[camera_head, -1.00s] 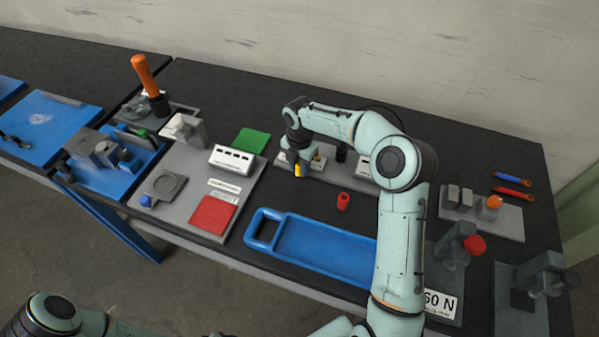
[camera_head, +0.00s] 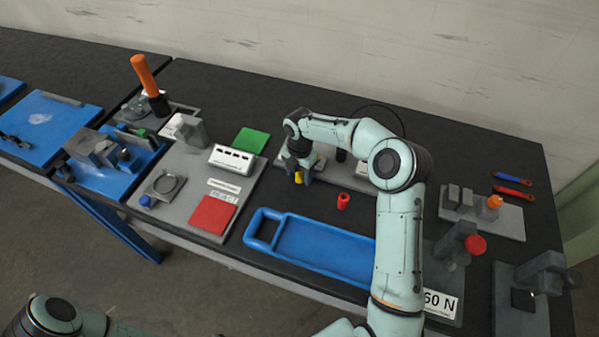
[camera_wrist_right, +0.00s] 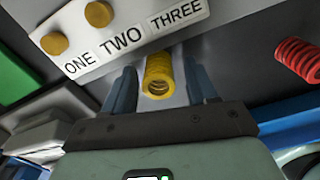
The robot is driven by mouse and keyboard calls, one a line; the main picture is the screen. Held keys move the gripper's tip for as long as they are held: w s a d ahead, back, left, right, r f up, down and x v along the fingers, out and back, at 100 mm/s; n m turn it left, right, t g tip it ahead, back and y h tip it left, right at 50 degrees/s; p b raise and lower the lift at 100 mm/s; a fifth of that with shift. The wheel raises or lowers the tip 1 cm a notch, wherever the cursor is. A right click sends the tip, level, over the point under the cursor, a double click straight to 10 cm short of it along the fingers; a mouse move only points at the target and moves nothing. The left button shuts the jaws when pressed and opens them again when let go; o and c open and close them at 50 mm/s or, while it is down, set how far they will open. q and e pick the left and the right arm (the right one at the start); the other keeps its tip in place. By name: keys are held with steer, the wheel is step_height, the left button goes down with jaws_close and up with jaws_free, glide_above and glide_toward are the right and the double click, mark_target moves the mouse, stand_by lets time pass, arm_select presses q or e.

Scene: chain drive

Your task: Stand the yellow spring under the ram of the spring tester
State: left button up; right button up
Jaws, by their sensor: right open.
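The yellow spring (camera_head: 299,178) is at the front of the grey board at the back middle of the bench. The right wrist view shows the spring (camera_wrist_right: 159,75) end-on, between the two blue-grey fingers. My right gripper (camera_head: 299,172) is open around it, with a gap visible on each side of the spring. The spring tester (camera_head: 457,245), grey with a red knob and a "60 N" sign, stands at the right. My right arm hides part of it, and I cannot make out its ram. My left gripper is out of view; only part of the left arm shows at lower left.
A blue tray (camera_head: 262,238) lies in front. Brass pegs (camera_wrist_right: 98,14) and a plate marked ONE TWO THREE (camera_wrist_right: 122,38) are close to the gripper. A fixture with an orange knob (camera_head: 494,202) stands at right.

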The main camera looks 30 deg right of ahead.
step_height(320, 180, up, 11)
steer(key=p, duration=0.1)
steer(key=shift+r, duration=0.2)
steer(key=shift+w+r, duration=0.1)
steer(key=shift+r, duration=0.2)
steer(key=shift+c, duration=1.2)
steer(key=f+b, duration=0.1)
steer(key=f, duration=0.2)
steer(key=f+b, duration=0.1)
steer(key=f, duration=0.2)
steer(key=shift+d+f, duration=0.2)
steer(key=shift+f, duration=0.1)
steer(key=shift+a+f+b, duration=0.15)
steer(key=shift+f+b, duration=0.15)
steer(key=shift+f, duration=1.15)
steer(key=shift+a+f+b, duration=0.1)
steer(key=shift+f+b, duration=0.15)
steer(key=shift+f, duration=1.15)
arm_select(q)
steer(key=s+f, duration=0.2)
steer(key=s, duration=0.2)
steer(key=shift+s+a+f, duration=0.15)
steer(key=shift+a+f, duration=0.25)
arm_select(e)
jaws_close()
